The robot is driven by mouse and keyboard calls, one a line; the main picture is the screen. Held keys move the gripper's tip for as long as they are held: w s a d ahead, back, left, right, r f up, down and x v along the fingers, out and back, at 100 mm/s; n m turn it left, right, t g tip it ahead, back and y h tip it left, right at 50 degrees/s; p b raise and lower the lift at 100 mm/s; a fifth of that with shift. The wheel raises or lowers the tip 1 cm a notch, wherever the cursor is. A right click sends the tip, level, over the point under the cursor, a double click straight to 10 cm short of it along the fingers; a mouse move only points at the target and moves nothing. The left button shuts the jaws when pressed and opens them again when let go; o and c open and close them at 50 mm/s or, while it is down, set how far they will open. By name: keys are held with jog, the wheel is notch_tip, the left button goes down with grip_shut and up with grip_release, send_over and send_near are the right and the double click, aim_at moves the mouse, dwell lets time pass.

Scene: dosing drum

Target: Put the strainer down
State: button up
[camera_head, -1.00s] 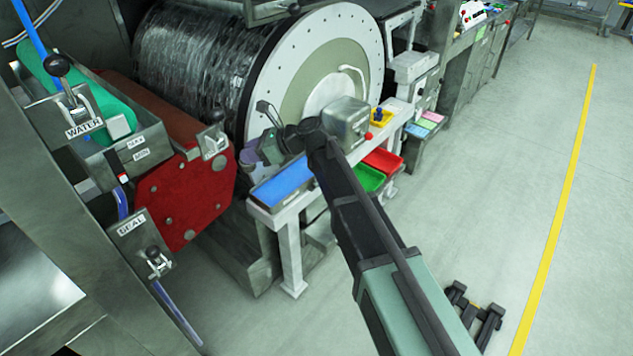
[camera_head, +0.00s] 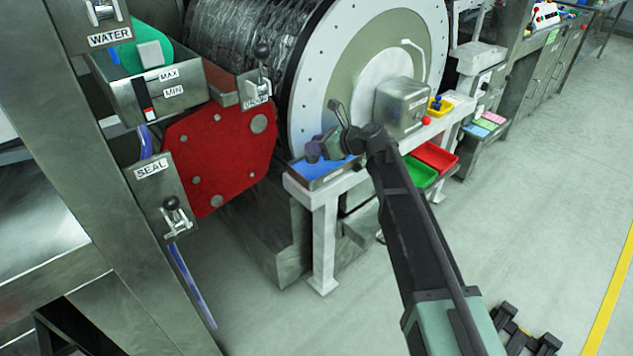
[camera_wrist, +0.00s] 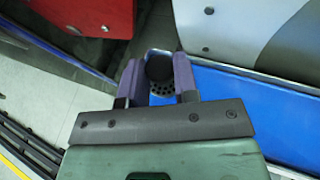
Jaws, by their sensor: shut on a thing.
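My gripper (camera_head: 325,147) has purple fingers and is over the blue-lined tray (camera_head: 300,170) on the white stand beside the drum. In the wrist view, the fingers of my gripper (camera_wrist: 158,65) are shut on the strainer (camera_wrist: 163,92), which shows a dark round top and a perforated part between them. The blue tray surface (camera_wrist: 245,110) lies beneath and to the right. The strainer's lower end is hidden, so I cannot tell whether it touches the tray. In the head view the strainer is too small to make out clearly.
A red plate (camera_head: 222,150) stands left of the tray, and the large drum's white rim (camera_head: 312,85) rises behind it. A grey box (camera_head: 402,105), a green bin (camera_head: 420,172) and a red bin (camera_head: 436,157) are to the right. Open floor lies in front.

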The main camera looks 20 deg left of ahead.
aim_at(316, 162)
jog(key=shift+f, duration=0.5)
notch_tip(316, 162, down, 4)
jog(key=b, duration=0.4)
jog(key=shift+f, duration=0.25)
jog(key=shift+r, duration=0.25)
jog(key=shift+f, duration=0.2)
jog(key=o, duration=0.9)
